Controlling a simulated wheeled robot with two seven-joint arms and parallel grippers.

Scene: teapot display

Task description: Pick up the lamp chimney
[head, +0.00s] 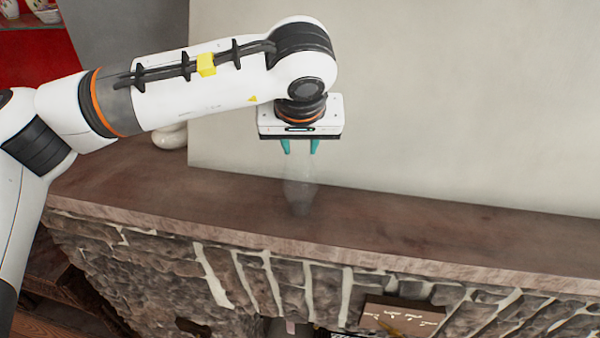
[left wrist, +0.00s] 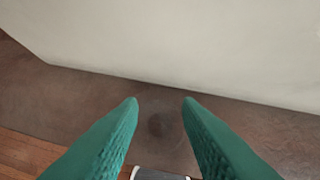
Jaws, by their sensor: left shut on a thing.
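The lamp chimney (head: 300,188) is a clear, faint glass shape, upright below my left gripper in the head view. Its lower end is at the brown mantel top; I cannot tell whether it touches. My left gripper (head: 300,147) points down with its green fingers around the chimney's upper part, shut on it. In the left wrist view the green fingers (left wrist: 160,102) stand apart, and the glass between them is barely visible, with a dark round patch below. My right gripper is not in view.
The brown mantel shelf (head: 420,218) runs across above a stone front (head: 180,270). A pale wall panel (head: 430,100) stands close behind the chimney. A whitish rounded object (head: 170,136) is at the left behind my arm. The mantel right of the chimney is clear.

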